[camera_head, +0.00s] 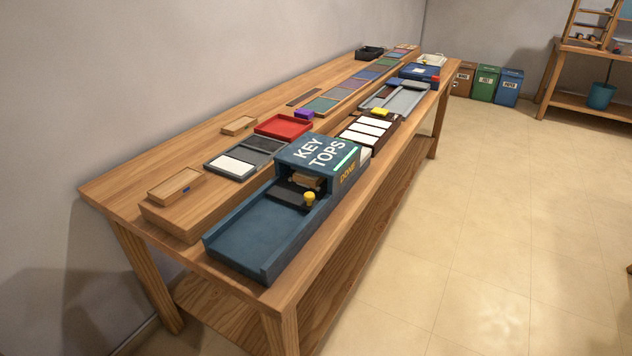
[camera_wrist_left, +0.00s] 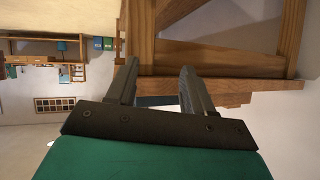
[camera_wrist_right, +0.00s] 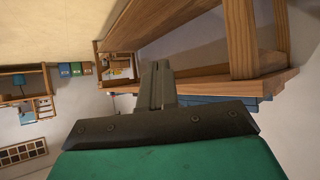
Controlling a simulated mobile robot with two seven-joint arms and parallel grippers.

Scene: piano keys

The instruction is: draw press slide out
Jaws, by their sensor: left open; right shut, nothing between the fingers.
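A blue press labelled KEY TOPS (camera_head: 312,153) stands near the front of the long table, with a DONE label on its side. Its blue tray or slide (camera_head: 255,228) extends out toward the near end and looks empty. Inside the press mouth are a dark slide part with a yellow knob (camera_head: 309,198) and a wooden piece (camera_head: 307,180). Neither gripper shows in the head view. My left gripper (camera_wrist_left: 157,84) is open and empty in the left wrist view. My right gripper (camera_wrist_right: 156,82) is shut and empty in the right wrist view. Both are apart from the press.
The wooden table (camera_head: 120,187) also holds a red tray (camera_head: 284,127), a grey tray with a white piece (camera_head: 232,165), wooden blocks (camera_head: 176,186), white key strips (camera_head: 368,129) and a grey tray (camera_head: 398,99). Bins (camera_head: 486,84) stand at the back. The floor to the right is clear.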

